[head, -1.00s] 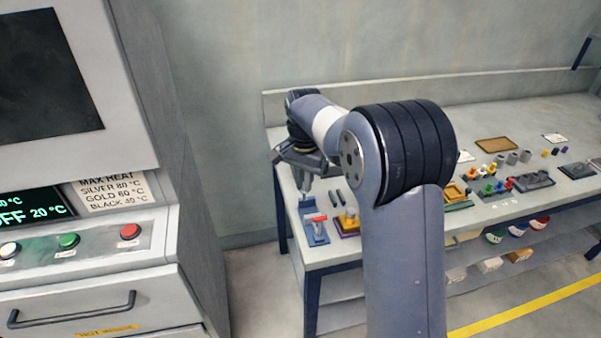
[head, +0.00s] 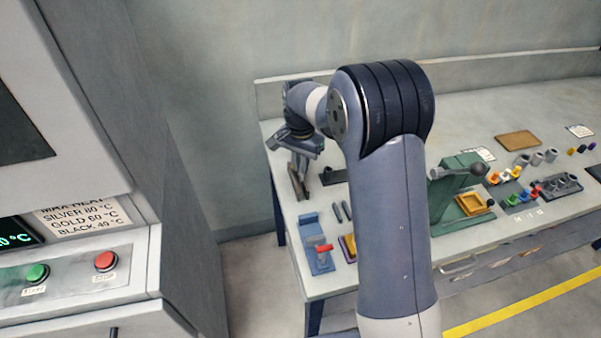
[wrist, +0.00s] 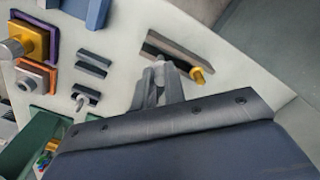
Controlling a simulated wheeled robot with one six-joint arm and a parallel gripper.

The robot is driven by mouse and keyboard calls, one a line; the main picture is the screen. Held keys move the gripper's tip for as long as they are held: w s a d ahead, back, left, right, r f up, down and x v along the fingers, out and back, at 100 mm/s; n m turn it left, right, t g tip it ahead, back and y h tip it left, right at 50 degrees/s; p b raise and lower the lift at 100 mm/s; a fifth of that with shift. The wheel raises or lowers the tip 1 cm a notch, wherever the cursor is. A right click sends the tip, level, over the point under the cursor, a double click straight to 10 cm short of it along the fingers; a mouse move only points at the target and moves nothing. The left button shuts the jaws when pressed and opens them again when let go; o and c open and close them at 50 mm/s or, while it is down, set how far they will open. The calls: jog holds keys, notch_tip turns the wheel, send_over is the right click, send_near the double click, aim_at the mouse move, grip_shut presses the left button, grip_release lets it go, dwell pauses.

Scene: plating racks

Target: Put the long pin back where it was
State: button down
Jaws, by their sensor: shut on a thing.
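In the wrist view the fingers of my gripper (wrist: 166,80) are closed beside a gold cylindrical piece (wrist: 203,75). It looks like the end of the held pin; the rest is hidden by the fingers. A long dark bar with brown edging (wrist: 172,55) lies just beyond the fingertips. I cannot tell if it touches them. In the head view my gripper (head: 300,160) is above the far left corner of the bench, at a brown-edged dark piece (head: 297,186). A blue fixture with a red handle (head: 319,256) stands in front.
Two short dark bars (wrist: 93,63) and a dark block with a small ring (wrist: 86,97) lie near. A green press (head: 458,195) and coloured pegs stand to the right on the bench (head: 390,290). A control cabinet (head: 100,235) is at left.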

aim_at(301, 176)
jog(key=shift+f+p, duration=0.4)
jog(key=shift+f, duration=1.7)
jog(key=shift+f, duration=0.1)
jog(key=shift+f, duration=0.15)
jog(key=c, duration=1.5)
grip_release()
notch_tip(301, 176, up, 13)
jog(key=shift+f+b, duration=0.2)
jog(key=shift+b, duration=0.6)
